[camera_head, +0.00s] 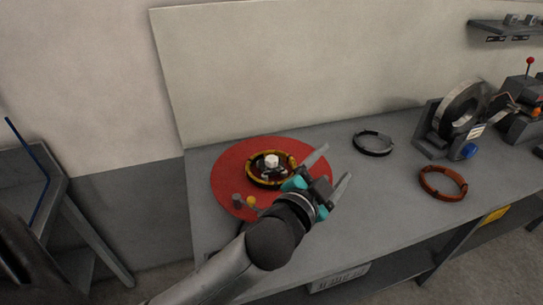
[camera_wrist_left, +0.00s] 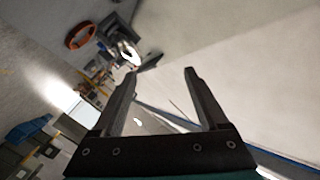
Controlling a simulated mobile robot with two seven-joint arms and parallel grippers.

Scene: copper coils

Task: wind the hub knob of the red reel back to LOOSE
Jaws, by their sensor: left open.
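The red reel (camera_head: 229,170) lies flat on the left part of the grey workbench. At its hub, a dark and yellow ring surrounds a pale knob (camera_head: 271,160). Any LOOSE marking is too small to read. My left gripper (camera_head: 338,160) is at the reel's right side in the head view, its fingers pointing up and right, away from the hub. It is open and empty; the left wrist view shows both fingers (camera_wrist_left: 160,76) apart with nothing between them. The reel does not show in the wrist view. My right gripper is not in view.
A dark ring (camera_head: 373,143) and a copper-coloured ring (camera_head: 443,183) lie on the bench (camera_head: 395,185) to the right. A machine with a large metal ring (camera_head: 462,108) stands farther right. A pale panel (camera_head: 300,75) rises behind the bench.

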